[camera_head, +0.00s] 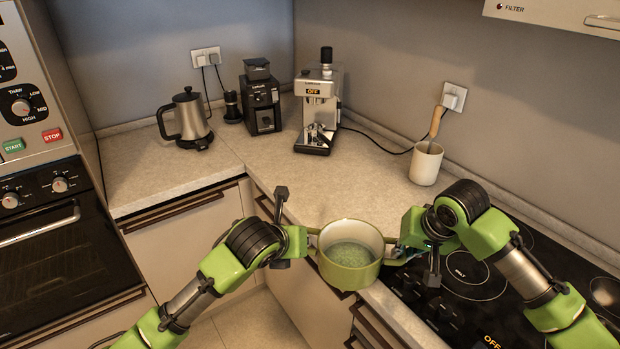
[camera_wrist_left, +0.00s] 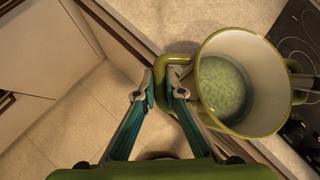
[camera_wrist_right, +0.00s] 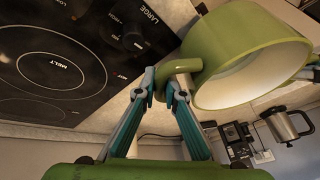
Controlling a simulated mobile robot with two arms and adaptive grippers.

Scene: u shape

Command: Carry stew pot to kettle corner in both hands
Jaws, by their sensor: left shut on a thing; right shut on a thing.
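A green stew pot (camera_head: 350,257) with a cream inside and green stew in it hangs level in the air by the counter's front edge. My left gripper (camera_head: 311,243) is shut on its left handle; the left wrist view shows the fingers (camera_wrist_left: 166,88) around that handle. My right gripper (camera_head: 396,250) is shut on its right handle, and the right wrist view shows the fingers (camera_wrist_right: 165,82) closed there. The grey kettle (camera_head: 189,118) stands in the back left corner of the counter; it also shows in the right wrist view (camera_wrist_right: 285,125).
A black grinder (camera_head: 262,100) and a silver coffee machine (camera_head: 320,105) stand at the back. A white utensil crock (camera_head: 426,163) is at right. A black cooktop (camera_head: 470,272) lies under my right arm. Counter before the kettle (camera_head: 165,165) is clear.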

